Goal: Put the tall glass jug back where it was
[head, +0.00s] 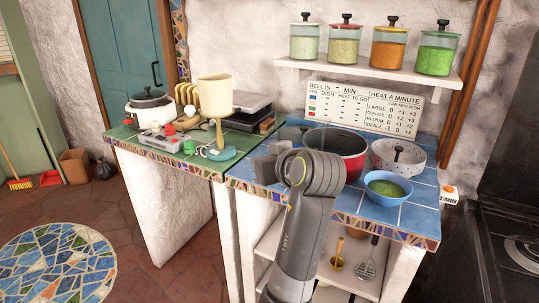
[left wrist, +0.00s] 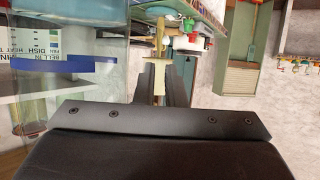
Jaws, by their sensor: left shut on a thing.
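The tall glass jug (left wrist: 100,60) shows in the left wrist view as a large clear, faintly tinted wall on the left, with the sign and shelf seen through it. My left gripper (head: 265,160) is above the front edge of the blue-tiled counter in the head view. In the left wrist view its dark fingers (left wrist: 162,88) are close together beside the jug. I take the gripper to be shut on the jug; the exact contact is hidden. I cannot make out the jug in the head view. My right gripper is in neither view.
The blue-tiled counter (head: 402,219) holds a red pot (head: 350,165), a speckled pot (head: 398,155) and a blue bowl (head: 388,188). A cream lamp-like piece (head: 215,97) and a white cooker (head: 149,110) stand left. Several jars line the wall shelf (head: 370,72).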

